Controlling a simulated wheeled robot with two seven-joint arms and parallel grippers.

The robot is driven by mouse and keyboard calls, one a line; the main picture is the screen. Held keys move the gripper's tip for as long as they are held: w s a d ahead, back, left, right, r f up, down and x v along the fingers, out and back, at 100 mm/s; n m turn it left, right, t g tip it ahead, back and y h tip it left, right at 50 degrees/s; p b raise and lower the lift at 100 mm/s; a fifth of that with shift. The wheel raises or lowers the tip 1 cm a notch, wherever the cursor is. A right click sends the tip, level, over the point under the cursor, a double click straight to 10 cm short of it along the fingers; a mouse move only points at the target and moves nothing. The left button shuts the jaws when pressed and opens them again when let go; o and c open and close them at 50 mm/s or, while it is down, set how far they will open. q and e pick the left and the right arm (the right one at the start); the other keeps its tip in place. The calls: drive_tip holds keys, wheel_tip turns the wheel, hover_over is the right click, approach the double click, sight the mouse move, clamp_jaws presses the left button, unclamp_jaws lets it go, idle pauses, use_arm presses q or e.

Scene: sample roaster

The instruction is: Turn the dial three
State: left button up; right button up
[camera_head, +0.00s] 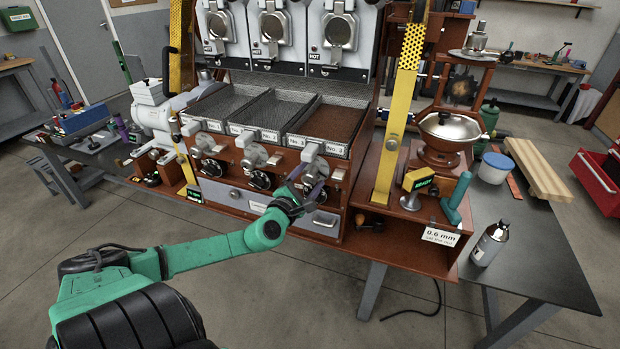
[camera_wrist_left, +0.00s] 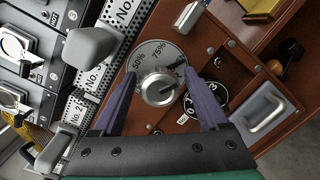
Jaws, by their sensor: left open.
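The third dial shows in the wrist view as a silver knob (camera_wrist_left: 158,90) on a round grey scale plate (camera_wrist_left: 150,52) marked 50% and 75%. My left gripper (camera_wrist_left: 163,78) is open, with one purple finger on each side of the knob. Whether the fingers touch the knob cannot be told. In the head view my left gripper (camera_head: 306,184) is at the right-hand station of the roaster front, below the "No. 3" tray (camera_head: 332,122), and partly covers the controls there. My right gripper is not in view.
A black numbered dial (camera_wrist_left: 208,100) sits close beside the right finger. A grey lever handle (camera_wrist_left: 90,45) and a drawer handle (camera_wrist_left: 265,113) stick out nearby. In the head view, a yellow post (camera_head: 401,110) and wooden side shelf stand to the right. Open floor lies in front.

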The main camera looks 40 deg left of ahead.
use_arm(q)
clamp_jaws()
